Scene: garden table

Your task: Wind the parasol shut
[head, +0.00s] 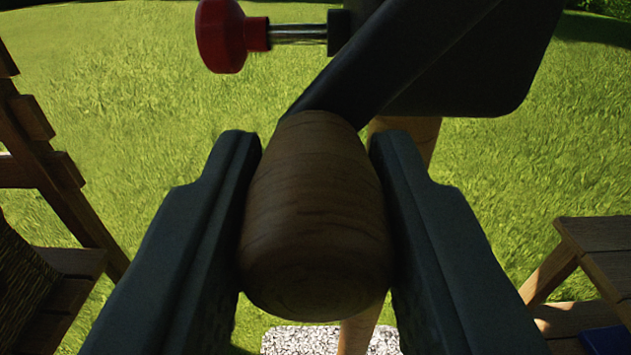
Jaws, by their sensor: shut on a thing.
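My gripper (315,215) is shut on a wooden crank knob (315,225), with one finger along each side of it. The knob's rounded end faces the camera. A dark crank arm (370,65) runs from behind the knob up and to the right, in front of a dark housing (490,75). A red knob (221,35) on a short metal pin sticks out to the left of the housing. The wooden parasol pole (410,128) shows behind the crank and again below the knob. The parasol's canopy is not in view.
Wooden slatted furniture (55,170) stands at the left edge, with a dark woven surface below it. A wooden table or bench (590,250) is at the right, with a blue thing (606,340) at the lower corner. A speckled pale slab (310,338) lies below. Grass is open behind.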

